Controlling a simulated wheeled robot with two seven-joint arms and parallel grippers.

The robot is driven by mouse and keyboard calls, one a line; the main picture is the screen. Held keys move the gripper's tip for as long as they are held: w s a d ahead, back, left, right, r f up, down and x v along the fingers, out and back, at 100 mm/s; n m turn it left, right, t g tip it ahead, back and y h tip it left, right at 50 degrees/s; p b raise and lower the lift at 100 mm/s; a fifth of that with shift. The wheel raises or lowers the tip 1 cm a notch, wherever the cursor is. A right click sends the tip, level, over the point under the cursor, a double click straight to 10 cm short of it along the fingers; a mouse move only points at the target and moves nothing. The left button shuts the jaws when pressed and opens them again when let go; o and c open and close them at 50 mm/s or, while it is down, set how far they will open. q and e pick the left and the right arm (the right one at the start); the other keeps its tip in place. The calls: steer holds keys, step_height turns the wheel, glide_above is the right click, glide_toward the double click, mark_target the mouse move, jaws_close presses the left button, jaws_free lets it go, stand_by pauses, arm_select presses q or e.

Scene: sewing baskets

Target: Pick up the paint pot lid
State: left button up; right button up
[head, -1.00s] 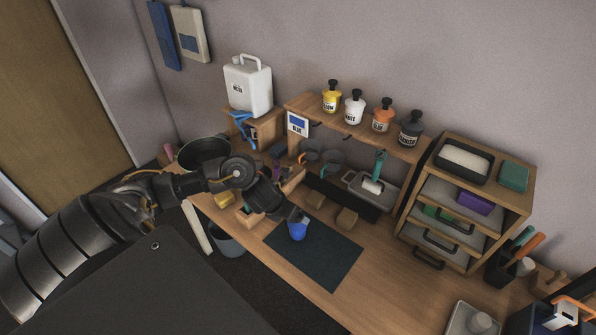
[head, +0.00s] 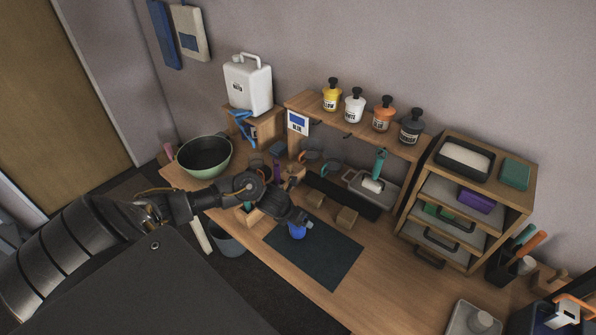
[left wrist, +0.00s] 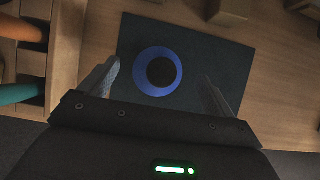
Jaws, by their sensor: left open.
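A blue paint pot (head: 297,231) stands on the dark mat (head: 325,262) in the middle of the bench. In the left wrist view the pot (left wrist: 147,72) is a blue ring with a dark round centre. I cannot tell whether that centre is a lid or the pot's opening. My left gripper (head: 303,219) is open and points down over the pot. Nothing is held. My right gripper is not in view.
A green bowl (head: 218,166) is at the left. Wooden blocks (head: 346,219) lie behind the mat. A drawer unit (head: 415,220) stands at the right.

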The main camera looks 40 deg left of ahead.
arm_select(q)
steer(key=shift+x, duration=1.3)
steer(key=shift+r, duration=0.1)
steer(key=c, duration=1)
steer(key=shift+c, duration=0.2)
